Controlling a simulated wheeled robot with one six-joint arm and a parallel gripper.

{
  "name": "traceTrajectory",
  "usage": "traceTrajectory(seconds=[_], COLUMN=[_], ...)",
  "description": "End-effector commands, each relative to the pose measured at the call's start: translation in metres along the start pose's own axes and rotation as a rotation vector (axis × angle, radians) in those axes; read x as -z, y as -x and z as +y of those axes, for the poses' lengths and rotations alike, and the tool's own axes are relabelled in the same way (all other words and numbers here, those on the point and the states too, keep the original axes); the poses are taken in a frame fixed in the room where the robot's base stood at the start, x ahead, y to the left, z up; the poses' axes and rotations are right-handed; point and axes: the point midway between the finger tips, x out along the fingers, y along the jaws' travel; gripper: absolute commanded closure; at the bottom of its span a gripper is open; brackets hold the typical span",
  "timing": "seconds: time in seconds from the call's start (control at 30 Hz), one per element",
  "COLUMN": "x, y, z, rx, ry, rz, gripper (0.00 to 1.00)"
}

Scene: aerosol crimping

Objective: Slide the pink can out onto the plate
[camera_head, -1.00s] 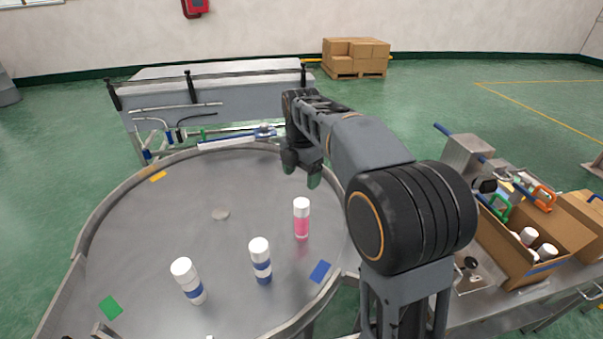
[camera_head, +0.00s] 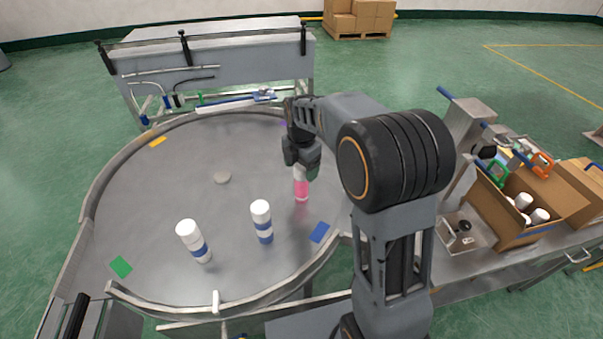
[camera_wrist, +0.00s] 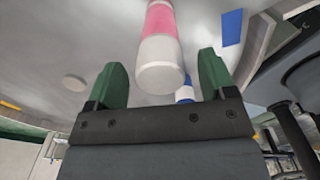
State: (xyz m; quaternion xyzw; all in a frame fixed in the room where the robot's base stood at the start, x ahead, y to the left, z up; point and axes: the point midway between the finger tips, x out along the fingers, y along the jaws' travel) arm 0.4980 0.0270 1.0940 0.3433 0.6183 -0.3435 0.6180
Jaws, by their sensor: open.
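The pink can (camera_head: 301,187) with a white cap stands upright on the round grey table, near its right side. In the wrist view the pink can (camera_wrist: 161,50) shows between the two green fingers, cap toward me. My gripper (camera_head: 302,166) is at the can's top in the head view and hides part of the cap. The wrist view shows my gripper (camera_wrist: 163,82) open, with a gap on both sides of the can. A small round grey disc (camera_head: 222,178) lies flat near the table's middle; I cannot tell whether it is the plate.
Two white cans with blue bands (camera_head: 262,222) (camera_head: 194,241) stand left of the pink can. Flat blue (camera_head: 320,232), green (camera_head: 120,267) and orange (camera_head: 158,142) markers lie near the raised rim (camera_head: 95,185). A cardboard box (camera_head: 508,215) of cans sits right.

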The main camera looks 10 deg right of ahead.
Motion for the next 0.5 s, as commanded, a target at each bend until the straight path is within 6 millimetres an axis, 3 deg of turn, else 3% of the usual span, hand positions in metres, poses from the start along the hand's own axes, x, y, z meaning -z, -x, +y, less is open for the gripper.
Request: traceTrajectory(seconds=[0.2, 0.5], x=[0.000, 0.000], y=[-0.024, -0.036], z=[0.000, 0.000], rx=[0.001, 0.000], ry=[0.000, 0.000], rz=[0.001, 0.000], gripper=[0.23, 0.23])
